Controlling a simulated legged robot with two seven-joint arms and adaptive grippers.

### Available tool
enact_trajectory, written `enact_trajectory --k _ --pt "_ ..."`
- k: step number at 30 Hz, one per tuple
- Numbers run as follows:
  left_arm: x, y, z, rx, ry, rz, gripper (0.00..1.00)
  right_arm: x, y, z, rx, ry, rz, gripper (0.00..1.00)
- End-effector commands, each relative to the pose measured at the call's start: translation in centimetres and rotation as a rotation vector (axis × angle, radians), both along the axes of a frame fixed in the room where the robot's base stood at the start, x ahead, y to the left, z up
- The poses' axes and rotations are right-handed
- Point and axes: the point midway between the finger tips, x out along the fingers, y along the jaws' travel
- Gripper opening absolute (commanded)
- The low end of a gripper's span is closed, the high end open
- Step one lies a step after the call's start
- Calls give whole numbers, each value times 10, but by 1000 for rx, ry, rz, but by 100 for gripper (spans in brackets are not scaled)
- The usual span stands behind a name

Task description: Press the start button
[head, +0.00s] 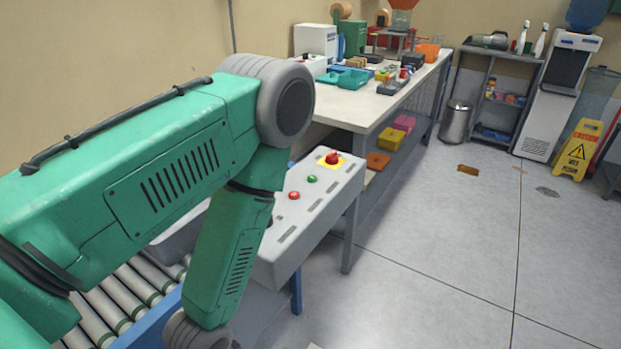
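A grey control box (335,185) stands on legs at the middle of the head view. Its sloped top carries a green button (312,179), which looks like the start button. A flat red button (294,195) sits nearer than the green one. A red mushroom button (332,158) on a yellow plate sits at the far end. A green arm comes in from the left, bends at a grey joint and hangs down in front of the box's near end, hiding part of it. Neither of my grippers is in view.
A roller conveyor (130,290) runs at the lower left beside the box. Behind is a long workbench (350,108) with bins and tools. A trash can (456,122), a shelf, a water dispenser (556,95) and a yellow wet-floor sign (579,150) stand farther back.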

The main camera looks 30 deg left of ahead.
Motion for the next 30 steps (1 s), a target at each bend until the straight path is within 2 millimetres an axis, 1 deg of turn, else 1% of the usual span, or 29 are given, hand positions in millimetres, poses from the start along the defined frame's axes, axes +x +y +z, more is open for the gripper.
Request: enact_trajectory --k 1,2,3,5,30 --pt "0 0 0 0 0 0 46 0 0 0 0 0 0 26" --pt "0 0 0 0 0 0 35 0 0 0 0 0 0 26" --pt "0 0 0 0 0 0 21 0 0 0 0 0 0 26" --pt "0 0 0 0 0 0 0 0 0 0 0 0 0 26" --pt "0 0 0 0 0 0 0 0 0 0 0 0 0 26"
